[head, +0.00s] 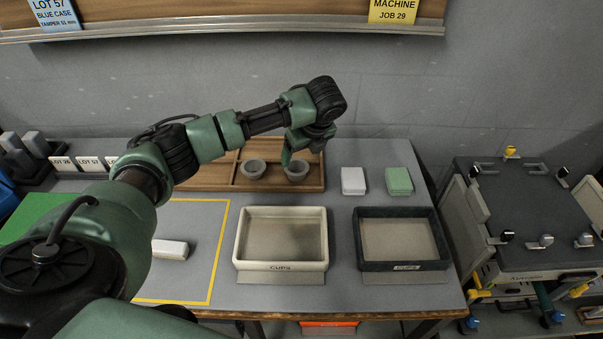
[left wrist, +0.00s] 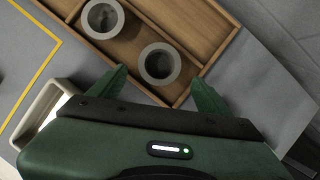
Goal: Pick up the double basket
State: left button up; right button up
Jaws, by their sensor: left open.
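Two round grey basket-like cups stand upright in a wooden tray (head: 205,175) on the bench. One is on the left (head: 253,168) and one on the right (head: 297,171); I cannot tell by marking which is the double basket. My left gripper (head: 290,157) is over the right cup and partly covers it. In the left wrist view its green fingers (left wrist: 160,76) are spread apart and empty, with the right cup (left wrist: 160,64) in line between them. The left cup (left wrist: 103,19) is off to the side. My right gripper is out of view.
A cream bin (head: 281,210) and a dark bin (head: 402,211), both labelled CUPS, stand in front of the tray. A white block (head: 353,181) and a green block (head: 398,181) lie to the right. A machine (head: 525,215) stands at far right.

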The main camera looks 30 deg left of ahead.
aim_at(297, 167)
pick_arm(q)
jog(key=f, duration=0.1)
jog(key=w+f, duration=0.1)
jog(key=f, duration=0.1)
jog(key=shift+w+a, duration=0.3)
jog(key=shift+s+a+f, duration=0.1)
jog(key=shift+a+f, duration=0.1)
jog(key=shift+f, duration=0.1)
jog(key=x, duration=0.3)
jog(key=s+x, duration=0.1)
jog(key=x, duration=0.1)
jog(key=shift+w+a+f+p, duration=0.1)
jog(key=shift+w+p, duration=0.05)
jog(key=shift+p, duration=0.15)
jog(key=c, duration=1.1)
